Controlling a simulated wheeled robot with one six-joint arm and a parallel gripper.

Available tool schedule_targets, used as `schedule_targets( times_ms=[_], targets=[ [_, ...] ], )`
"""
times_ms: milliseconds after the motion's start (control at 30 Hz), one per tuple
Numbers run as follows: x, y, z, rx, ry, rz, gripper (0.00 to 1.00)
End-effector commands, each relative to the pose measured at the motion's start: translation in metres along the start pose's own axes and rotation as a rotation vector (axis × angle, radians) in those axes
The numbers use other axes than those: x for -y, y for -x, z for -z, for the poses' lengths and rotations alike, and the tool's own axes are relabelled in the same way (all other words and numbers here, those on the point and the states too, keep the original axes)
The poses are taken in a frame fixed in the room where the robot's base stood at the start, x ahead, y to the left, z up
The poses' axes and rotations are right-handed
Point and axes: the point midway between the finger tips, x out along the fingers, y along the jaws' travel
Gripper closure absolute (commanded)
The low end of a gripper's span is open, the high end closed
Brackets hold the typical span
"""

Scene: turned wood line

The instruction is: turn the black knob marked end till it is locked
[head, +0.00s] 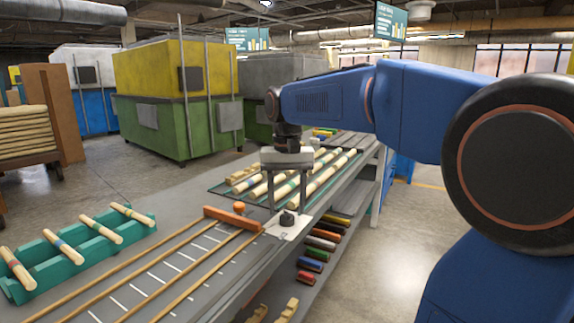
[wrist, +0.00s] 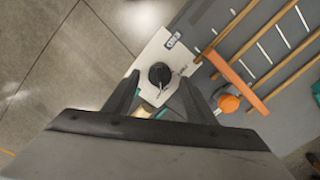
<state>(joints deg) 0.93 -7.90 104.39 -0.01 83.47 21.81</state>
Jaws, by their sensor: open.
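The knob also shows in the head view (head: 287,218), just below the fingers. My gripper (head: 288,208) points down over the plate, its two fingers apart. In the wrist view its fingertips (wrist: 160,82) lie to either side of the knob. I cannot tell whether they touch it. No lock state can be read.
An orange stop bar (head: 232,217) and an orange round knob (head: 239,208) stand beside the plate. Wooden rails (head: 150,270) run along the bench. A green rack (head: 75,252) holds turned sticks at left. More rods lie on a tray (head: 225,190) behind my gripper.

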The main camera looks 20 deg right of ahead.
Motion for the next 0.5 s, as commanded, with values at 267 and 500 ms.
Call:
schedule_targets(
  times_ms=[267,500],
  targets=[
    [0.000,0.056,0.001,-0.003,0.000,0.001,0.49],
    [0.000,0.103,0.001,-0.003,0.000,0.001,0.49]
  ],
)
